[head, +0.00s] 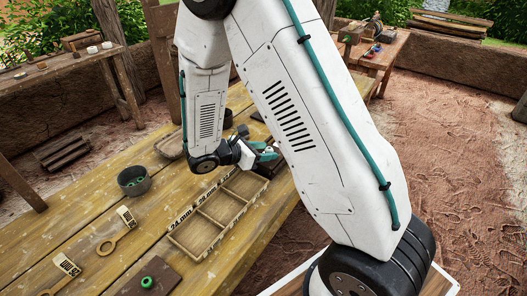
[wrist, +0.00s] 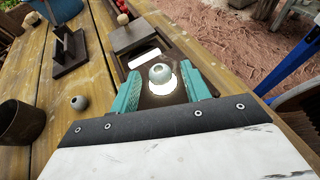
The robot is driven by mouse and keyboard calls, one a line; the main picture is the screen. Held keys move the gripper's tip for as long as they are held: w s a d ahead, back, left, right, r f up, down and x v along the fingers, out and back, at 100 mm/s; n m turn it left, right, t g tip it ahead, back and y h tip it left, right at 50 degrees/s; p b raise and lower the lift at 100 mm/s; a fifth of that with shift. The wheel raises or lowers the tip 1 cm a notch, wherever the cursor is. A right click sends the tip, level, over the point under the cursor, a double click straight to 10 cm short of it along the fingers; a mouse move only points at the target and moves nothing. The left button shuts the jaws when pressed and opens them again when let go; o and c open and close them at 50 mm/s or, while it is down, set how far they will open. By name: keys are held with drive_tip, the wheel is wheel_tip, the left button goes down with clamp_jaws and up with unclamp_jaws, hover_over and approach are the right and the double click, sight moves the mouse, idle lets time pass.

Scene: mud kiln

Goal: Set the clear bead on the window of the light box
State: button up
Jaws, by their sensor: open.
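The clear bead (wrist: 160,73), a pale glossy ball with a grey spot, sits between my fingers in the wrist view. Below it is the bright window (wrist: 164,87) of the dark light box (wrist: 154,101); the bead appears to rest on it. My gripper (wrist: 162,78) is open, with one teal finger on each side of the bead and a gap on both sides. In the head view my gripper (head: 264,153) is low over the table's far right part, and my arm hides most of the light box and the bead.
A second, greyish bead (wrist: 78,102) lies on the table, near a dark cup (wrist: 20,122). A dark stand (wrist: 70,50) and a wooden block with a knob (wrist: 132,36) are beyond. A compartmented tray (head: 172,236) lies near my gripper.

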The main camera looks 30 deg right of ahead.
drive_tip(key=v, duration=1.1)
drive_tip(key=s+d+r+m+g+y, duration=0.35)
drive_tip(key=s+r+m+y, duration=0.25)
drive_tip(key=s+r+m, duration=0.45)
drive_tip(key=s+a+r+m+t+y, duration=0.1)
drive_tip(key=s+r+m+t+y, duration=0.1)
drive_tip(key=s, duration=0.5)
drive_tip(key=s+a+r+m+t+y, duration=0.1)
drive_tip(key=s+r+m+t+y, duration=0.2)
drive_tip(key=s+r+m+y, duration=0.2)
drive_tip(key=shift+s+r+m, duration=0.3)
drive_tip(key=shift+s+m, duration=0.05)
drive_tip(key=shift+s, duration=0.75)
